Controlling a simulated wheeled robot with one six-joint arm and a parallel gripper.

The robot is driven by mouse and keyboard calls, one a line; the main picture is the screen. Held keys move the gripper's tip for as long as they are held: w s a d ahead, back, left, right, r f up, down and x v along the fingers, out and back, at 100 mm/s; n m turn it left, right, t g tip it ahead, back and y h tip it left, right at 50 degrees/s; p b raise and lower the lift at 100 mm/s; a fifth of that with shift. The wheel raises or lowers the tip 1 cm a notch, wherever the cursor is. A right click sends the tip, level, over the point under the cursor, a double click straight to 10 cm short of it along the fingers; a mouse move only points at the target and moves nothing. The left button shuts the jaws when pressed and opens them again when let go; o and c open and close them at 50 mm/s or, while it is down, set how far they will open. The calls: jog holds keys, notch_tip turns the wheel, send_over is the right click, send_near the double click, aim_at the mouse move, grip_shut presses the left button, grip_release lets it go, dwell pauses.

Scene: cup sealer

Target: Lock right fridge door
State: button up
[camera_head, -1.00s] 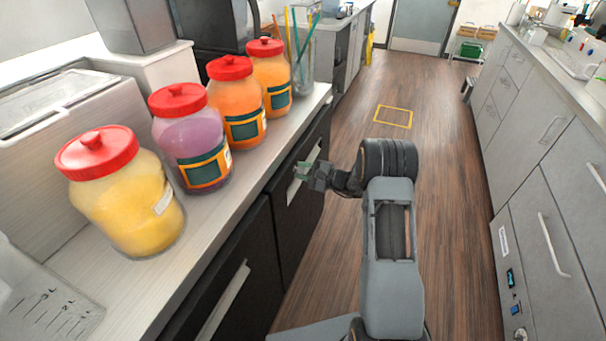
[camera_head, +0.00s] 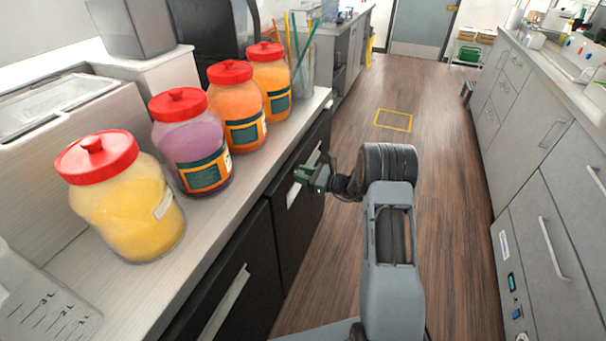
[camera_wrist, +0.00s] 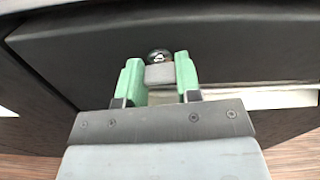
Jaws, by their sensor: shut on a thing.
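The right fridge door (camera_head: 290,222) is the farther of two black doors under the left counter and looks closed. Its pale handle strip (camera_head: 303,178) also shows in the wrist view (camera_wrist: 270,98). My gripper (camera_head: 303,173) is at the upper part of this door. In the wrist view, its green fingers (camera_wrist: 159,76) are shut on a small grey key-like piece (camera_wrist: 160,74). A shiny round lock (camera_wrist: 159,55) sits on the dark door front, directly beyond that piece. The piece appears to meet the lock, but how deep it sits is hidden.
The nearer black door (camera_head: 240,270) has its own pale handle (camera_head: 226,303). Several red-lidded jars, including a yellow one (camera_head: 130,210), stand on the counter (camera_head: 225,208) above. The wooden floor (camera_head: 450,160) is clear to the right, up to grey cabinets (camera_head: 550,210).

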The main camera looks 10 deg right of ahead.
jog(key=shift+m, duration=0.7)
jog(key=o, duration=0.9)
jog(key=shift+d, duration=0.1)
jog(key=b+v, duration=0.1)
jog(key=v, duration=1.2)
jog(key=shift+s+d, duration=0.25)
jog(key=shift+s, duration=0.05)
